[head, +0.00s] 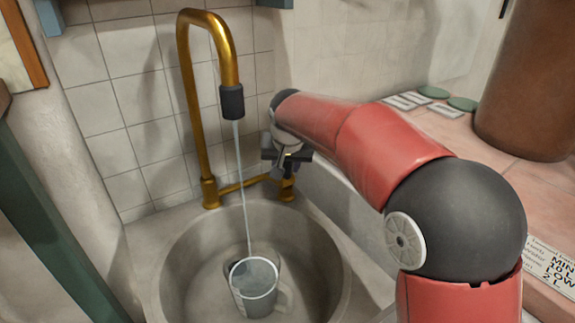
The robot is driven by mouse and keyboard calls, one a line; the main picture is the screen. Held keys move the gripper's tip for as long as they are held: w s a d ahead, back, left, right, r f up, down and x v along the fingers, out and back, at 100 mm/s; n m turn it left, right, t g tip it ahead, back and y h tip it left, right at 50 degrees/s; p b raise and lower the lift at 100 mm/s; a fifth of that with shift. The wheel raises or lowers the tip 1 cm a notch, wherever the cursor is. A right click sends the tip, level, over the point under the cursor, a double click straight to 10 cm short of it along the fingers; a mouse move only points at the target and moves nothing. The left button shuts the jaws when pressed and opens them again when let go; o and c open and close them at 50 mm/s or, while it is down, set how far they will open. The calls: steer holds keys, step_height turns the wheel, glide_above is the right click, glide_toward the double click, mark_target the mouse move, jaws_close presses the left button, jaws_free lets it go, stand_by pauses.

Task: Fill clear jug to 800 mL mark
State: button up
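The clear jug (257,292) stands upright in the round stone sink (172,290). A thin stream of water (242,180) falls from the dark nozzle of the brass tap (190,110) into the jug. Some water seems to be in the jug, but its level marks are too small to read. My gripper (285,165) is behind and above the sink, by the tap's valve (288,188) at the right end of the brass pipe. Whether its fingers touch the valve or are closed on it is unclear.
A tiled wall (130,90) stands close behind the tap. On the right ledge are green discs (433,92), white tiles, a large brown cylinder (530,80) and a printed label (552,262). The sink has free room around the jug.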

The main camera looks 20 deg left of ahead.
steer(key=shift+o, duration=0.7)
steer(key=p+v, duration=0.1)
steer(key=v, duration=0.6)
steer(key=shift+s+r, duration=0.25)
steer(key=shift+r, duration=0.1)
steer(key=shift+d, duration=0.1)
